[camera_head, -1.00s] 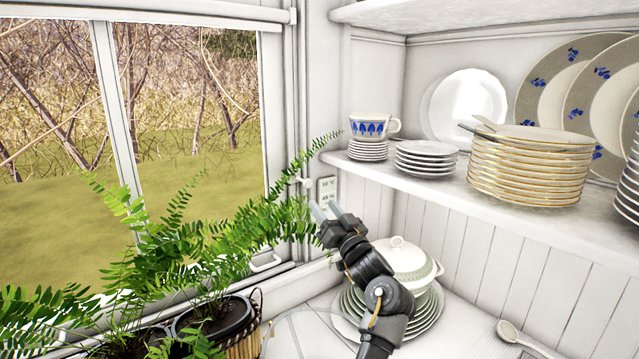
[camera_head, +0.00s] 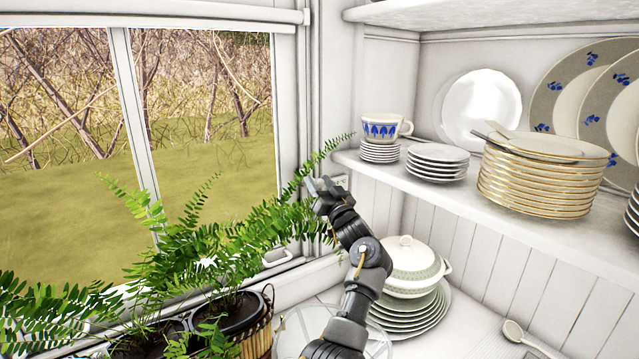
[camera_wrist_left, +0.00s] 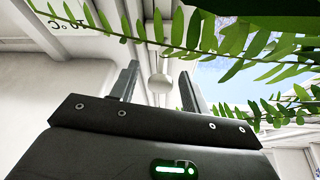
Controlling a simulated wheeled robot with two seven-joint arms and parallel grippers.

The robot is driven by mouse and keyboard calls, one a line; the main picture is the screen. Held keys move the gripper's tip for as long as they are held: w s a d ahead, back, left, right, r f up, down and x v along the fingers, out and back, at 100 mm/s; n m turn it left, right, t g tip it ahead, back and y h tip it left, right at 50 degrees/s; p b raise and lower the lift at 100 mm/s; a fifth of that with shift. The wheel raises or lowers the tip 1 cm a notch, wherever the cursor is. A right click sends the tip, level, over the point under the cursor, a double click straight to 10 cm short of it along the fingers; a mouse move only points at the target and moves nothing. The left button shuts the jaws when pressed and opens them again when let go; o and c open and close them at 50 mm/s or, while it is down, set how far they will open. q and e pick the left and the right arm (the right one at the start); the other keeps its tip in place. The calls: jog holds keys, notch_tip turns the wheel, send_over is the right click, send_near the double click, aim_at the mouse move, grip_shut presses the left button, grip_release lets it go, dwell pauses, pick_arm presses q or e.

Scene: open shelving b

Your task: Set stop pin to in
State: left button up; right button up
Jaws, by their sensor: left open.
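The stop pin looks like a small round white knob (camera_wrist_left: 158,84) on the white window frame. In the left wrist view it shows between the two fingers of my left gripper (camera_wrist_left: 157,70), beyond or level with their tips; I cannot tell whether they touch it. In the head view my left gripper (camera_head: 320,185) is at the window frame's right side, and the pin is hidden behind it or the fern. The left gripper is open, with nothing clearly held. How far in the pin sits cannot be made out. My right gripper is not in view.
Fern fronds (camera_head: 235,240) from a potted plant (camera_head: 230,315) reach close to my left gripper. A lidded tureen (camera_head: 410,265) on stacked plates stands beside my forearm. A shelf (camera_head: 480,206) with crockery is at right.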

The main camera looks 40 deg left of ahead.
pick_arm(q)
grip_shut()
jog(key=shift+w+a+b, duration=0.15)
jog(key=shift+a+b, duration=0.1)
jog(key=shift+a, duration=0.35)
jog(key=shift+w+a+b, duration=0.15)
jog(key=shift+a+b, duration=0.05)
jog(key=shift+a, duration=0.35)
jog(key=shift+r, duration=0.15)
jog(key=shift+c, duration=1.4)
grip_release()
jog(key=shift+o, duration=1.4)
jog(key=shift+a, duration=0.15)
